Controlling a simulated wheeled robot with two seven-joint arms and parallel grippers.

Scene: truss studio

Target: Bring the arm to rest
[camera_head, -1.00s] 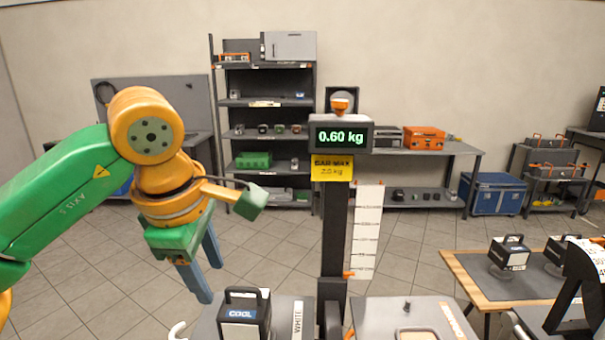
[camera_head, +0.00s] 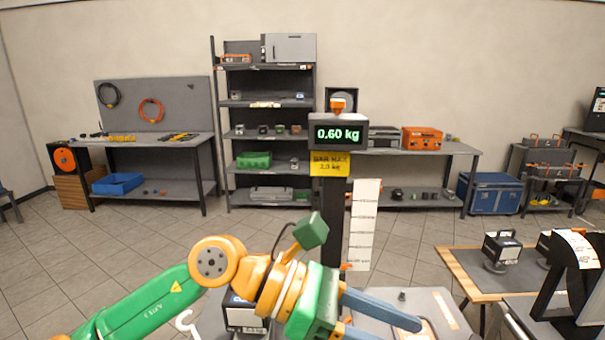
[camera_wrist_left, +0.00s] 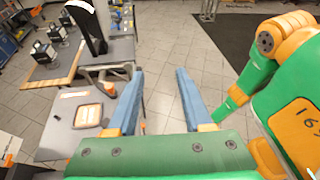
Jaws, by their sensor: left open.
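My left arm comes in from the left, low in the head view, its wrist bent over the grey bench top. My left gripper (camera_head: 393,330) has blue fingers spread apart and pointing right. In the left wrist view the fingers of the gripper (camera_wrist_left: 160,75) are open with nothing between them; tiled floor shows past them. A black boxy lamp (camera_head: 243,318) stands just behind the arm and is partly hidden by it. I do not see my right gripper.
A wooden-edged table (camera_head: 460,272) with lamps is at the right. Shelving (camera_head: 265,120) and a workbench (camera_head: 150,140) stand at the back wall. The left floor is clear.

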